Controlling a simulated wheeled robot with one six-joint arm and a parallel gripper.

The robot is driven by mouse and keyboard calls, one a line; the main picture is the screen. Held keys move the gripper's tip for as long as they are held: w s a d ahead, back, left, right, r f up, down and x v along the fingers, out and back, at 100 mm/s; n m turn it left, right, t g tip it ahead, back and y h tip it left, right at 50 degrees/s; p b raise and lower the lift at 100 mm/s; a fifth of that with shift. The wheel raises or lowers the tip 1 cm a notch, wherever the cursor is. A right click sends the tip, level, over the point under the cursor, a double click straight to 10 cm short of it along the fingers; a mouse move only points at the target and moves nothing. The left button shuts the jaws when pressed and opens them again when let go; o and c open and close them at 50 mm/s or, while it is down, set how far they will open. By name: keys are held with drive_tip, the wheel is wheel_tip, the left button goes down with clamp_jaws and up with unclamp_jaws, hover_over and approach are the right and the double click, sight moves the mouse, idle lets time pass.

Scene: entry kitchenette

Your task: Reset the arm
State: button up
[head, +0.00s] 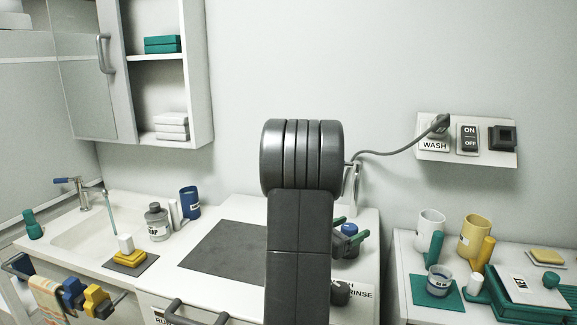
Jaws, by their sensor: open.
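My dark grey arm stands upright in the middle of the head view, its large round joint at the top. It hides most of my gripper. Two parallel green-tipped pieces, which look like my gripper's fingers (346,229), stick out to the right from behind the arm, apart from each other. They are over the worktop, close to a blue-topped container (349,230). I cannot tell if they touch it. I see nothing held, but the space behind the arm is hidden.
A sink (85,240), grey bottle (157,222) and blue mug (190,202) are left; a dark mat (225,250) lies beside my arm. A right-hand table holds mugs and a teal book (505,300). A cable (390,153) runs from the wall panel (490,155) behind my arm.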

drive_tip(key=shift+s+r+p, duration=0.1)
drive_tip(key=shift+r+p, duration=1.65)
drive_tip(key=shift+r, duration=0.4)
